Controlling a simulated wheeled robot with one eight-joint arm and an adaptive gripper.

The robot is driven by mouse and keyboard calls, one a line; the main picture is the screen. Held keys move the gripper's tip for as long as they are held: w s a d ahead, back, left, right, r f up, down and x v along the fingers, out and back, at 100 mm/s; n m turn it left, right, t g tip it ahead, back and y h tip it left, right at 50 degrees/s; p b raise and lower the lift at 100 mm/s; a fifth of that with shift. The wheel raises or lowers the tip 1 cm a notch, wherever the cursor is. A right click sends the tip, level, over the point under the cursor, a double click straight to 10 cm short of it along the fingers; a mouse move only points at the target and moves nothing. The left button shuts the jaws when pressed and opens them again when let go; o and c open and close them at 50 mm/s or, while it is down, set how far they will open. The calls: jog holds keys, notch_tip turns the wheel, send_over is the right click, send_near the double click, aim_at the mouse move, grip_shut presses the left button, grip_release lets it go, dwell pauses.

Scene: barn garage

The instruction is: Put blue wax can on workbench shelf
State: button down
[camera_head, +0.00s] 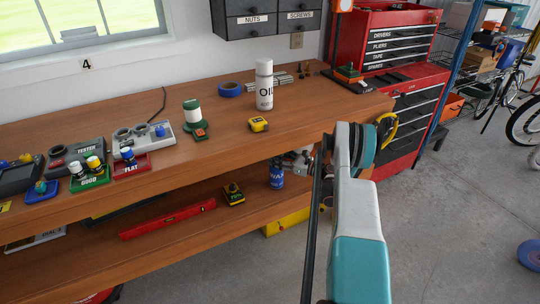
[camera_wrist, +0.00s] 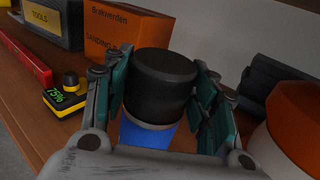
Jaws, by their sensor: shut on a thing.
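The blue wax can (camera_head: 276,176) is upright at the lower shelf (camera_head: 165,234) of the workbench (camera_head: 330,108), near its right end. I cannot tell whether its base touches the shelf. In the wrist view the blue can (camera_wrist: 148,135) has a wide dark cap (camera_wrist: 160,82) and sits between the two teal-padded fingers. My gripper (camera_wrist: 161,100) is shut on it, one finger on each side. In the head view my gripper (camera_head: 296,160) reaches under the bench top from the right and is partly hidden by my arm.
On the lower shelf are a yellow-black gauge (camera_head: 233,194) left of the can, a red level (camera_head: 167,219) and, behind, an orange box (camera_wrist: 125,40). An orange-white object (camera_wrist: 295,125) is close right of my gripper. The bench top overhangs the shelf; a red cabinet (camera_head: 400,120) stands right.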

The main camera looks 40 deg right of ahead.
jog(key=x, duration=0.4)
jog(key=c, duration=0.6)
grip_release()
jog(key=shift+s, duration=0.1)
jog(key=shift+c, duration=0.2)
jog(key=p+v, duration=0.1)
jog(key=v, duration=1.1)
